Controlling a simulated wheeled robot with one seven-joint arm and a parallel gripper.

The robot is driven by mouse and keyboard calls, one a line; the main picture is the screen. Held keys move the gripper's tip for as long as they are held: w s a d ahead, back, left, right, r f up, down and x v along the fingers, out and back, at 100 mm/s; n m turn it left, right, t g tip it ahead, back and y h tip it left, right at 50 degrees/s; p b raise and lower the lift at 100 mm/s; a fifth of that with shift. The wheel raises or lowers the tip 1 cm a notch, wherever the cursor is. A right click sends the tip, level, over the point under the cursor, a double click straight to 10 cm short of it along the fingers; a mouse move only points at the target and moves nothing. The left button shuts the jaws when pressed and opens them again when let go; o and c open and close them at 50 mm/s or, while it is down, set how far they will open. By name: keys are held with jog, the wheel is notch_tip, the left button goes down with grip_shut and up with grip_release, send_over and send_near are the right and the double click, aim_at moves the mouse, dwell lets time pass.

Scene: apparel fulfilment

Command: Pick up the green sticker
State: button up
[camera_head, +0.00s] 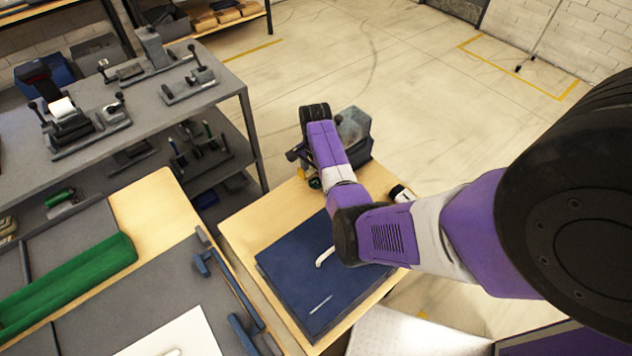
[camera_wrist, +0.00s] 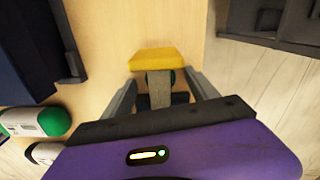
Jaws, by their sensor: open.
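My gripper (camera_wrist: 160,92) points down over the wooden table, its two grey fingers apart. Between and just beyond them is an object with a yellow top (camera_wrist: 152,60), a grey stem and a dark base; a little green shows beside the stem. I cannot tell whether the fingers touch it. A white, labelled object with a green end (camera_wrist: 52,121) lies at the left edge of the wrist view, outside the fingers. I cannot tell which green part is the sticker. In the head view my gripper (camera_head: 304,160) is at the table's far edge, with a small dark green round thing (camera_head: 315,183) beside it.
A dark blue flat box (camera_head: 325,275) lies on the wooden table (camera_head: 250,222) nearer me. A grey bin (camera_head: 355,132) stands behind my gripper. A second white item (camera_wrist: 45,153) lies at the wrist view's lower left. Shelves with tools (camera_head: 190,105) stand left.

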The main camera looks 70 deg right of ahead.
dwell(0.4)
jog(key=c, duration=0.9)
jog(key=shift+r, duration=0.1)
notch_tip(320, 180, up, 20)
jog(key=p, duration=0.3)
jog(key=shift+w, duration=0.15)
jog(key=r, duration=0.1)
jog(key=s+d+r, duration=0.1)
jog(key=r, duration=0.1)
jog(key=s+d+r, duration=0.1)
jog(key=shift+d+r, duration=0.25)
jog(key=shift+r, duration=0.15)
dwell(0.3)
